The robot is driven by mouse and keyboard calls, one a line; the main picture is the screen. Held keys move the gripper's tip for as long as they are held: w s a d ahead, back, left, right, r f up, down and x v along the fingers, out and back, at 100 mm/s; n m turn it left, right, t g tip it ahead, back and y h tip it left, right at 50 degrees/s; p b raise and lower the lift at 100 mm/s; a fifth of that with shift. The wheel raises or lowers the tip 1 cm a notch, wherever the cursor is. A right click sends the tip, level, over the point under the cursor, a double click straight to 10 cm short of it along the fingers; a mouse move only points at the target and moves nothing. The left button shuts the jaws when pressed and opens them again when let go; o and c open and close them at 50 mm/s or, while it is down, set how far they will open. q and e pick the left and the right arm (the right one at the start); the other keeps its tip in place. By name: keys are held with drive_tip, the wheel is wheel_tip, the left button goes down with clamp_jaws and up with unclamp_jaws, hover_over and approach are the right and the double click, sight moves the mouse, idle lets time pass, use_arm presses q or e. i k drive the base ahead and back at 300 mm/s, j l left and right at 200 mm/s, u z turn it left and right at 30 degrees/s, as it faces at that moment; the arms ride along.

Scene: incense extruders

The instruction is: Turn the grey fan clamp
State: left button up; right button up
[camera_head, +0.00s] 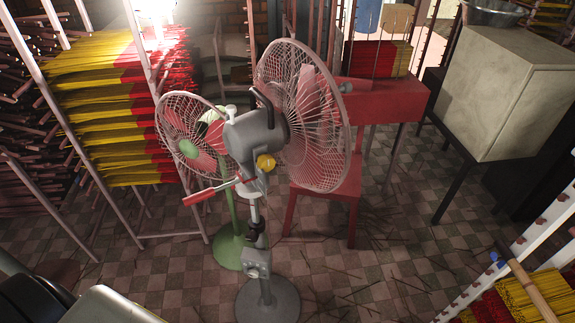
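The grey fan (268,130) stands in the middle on a round grey base (267,302), its wire cage facing right. A red-handled lever (205,192) sticks out to the left at the neck below its motor housing. A yellow round knob (265,162) sits on the neck. A boxy grey fitting (258,262) sits lower on the pole. I cannot tell for certain which of these fittings is the clamp. Neither of my grippers shows in the head view, and nothing is seen touching the fan.
A green fan (228,245) stands close behind, left of the grey one. A red table (385,101) and red stool (325,196) are behind right. Incense racks (110,75) line the left. A pale cabinet (505,90) stands right. Checkered floor (390,270) is open right of the base, with scattered sticks.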

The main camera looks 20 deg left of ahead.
sight(253, 236)
drive_tip(key=u, duration=1)
